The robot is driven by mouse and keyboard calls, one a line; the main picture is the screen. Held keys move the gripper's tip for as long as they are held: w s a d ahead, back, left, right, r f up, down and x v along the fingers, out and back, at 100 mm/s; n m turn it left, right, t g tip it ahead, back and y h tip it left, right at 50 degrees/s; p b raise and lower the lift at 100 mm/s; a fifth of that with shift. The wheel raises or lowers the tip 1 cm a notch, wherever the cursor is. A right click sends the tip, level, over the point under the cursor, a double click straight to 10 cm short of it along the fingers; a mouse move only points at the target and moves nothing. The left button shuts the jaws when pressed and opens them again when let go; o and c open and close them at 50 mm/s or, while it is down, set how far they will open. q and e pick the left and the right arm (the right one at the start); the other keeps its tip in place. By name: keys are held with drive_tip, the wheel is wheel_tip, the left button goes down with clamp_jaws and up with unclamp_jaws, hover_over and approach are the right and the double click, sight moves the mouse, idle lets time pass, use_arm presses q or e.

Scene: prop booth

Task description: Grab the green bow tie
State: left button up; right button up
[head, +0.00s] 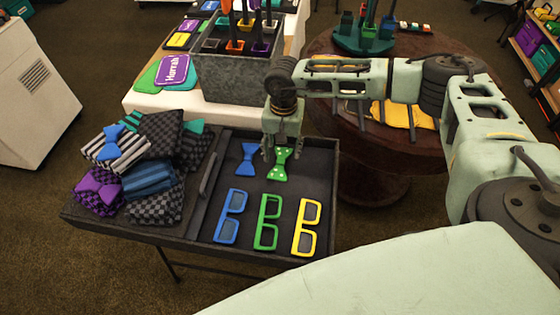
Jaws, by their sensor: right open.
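The green bow tie (280,167) with pale dots lies in the right compartment of the dark tray, in the back row. My right gripper (279,152) points down from above at the bow tie's upper part and covers a bit of it. Its jaws are open; I cannot tell whether the fingers touch the tie. A plain blue bow tie (247,159) lies just left of the green one. My left gripper is not in view.
The dark tray (200,234) also holds blue (230,229), green (258,235) and yellow (296,241) glasses in front. Folded patterned cloths (150,178) with more bow ties are heaped at left. A grey metal bin (232,82) stands behind; a round brown table (372,150) is behind right.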

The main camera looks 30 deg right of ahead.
sight(282, 161)
drive_tip(key=f, duration=0.3)
drive_tip(key=shift+a+f+p, duration=0.2)
drive_tip(key=shift+f+p, duration=0.1)
drive_tip(key=shift+f, duration=0.4)
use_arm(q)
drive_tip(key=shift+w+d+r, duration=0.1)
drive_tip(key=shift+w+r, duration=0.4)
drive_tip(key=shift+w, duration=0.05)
use_arm(e)
drive_tip(key=c, duration=1)
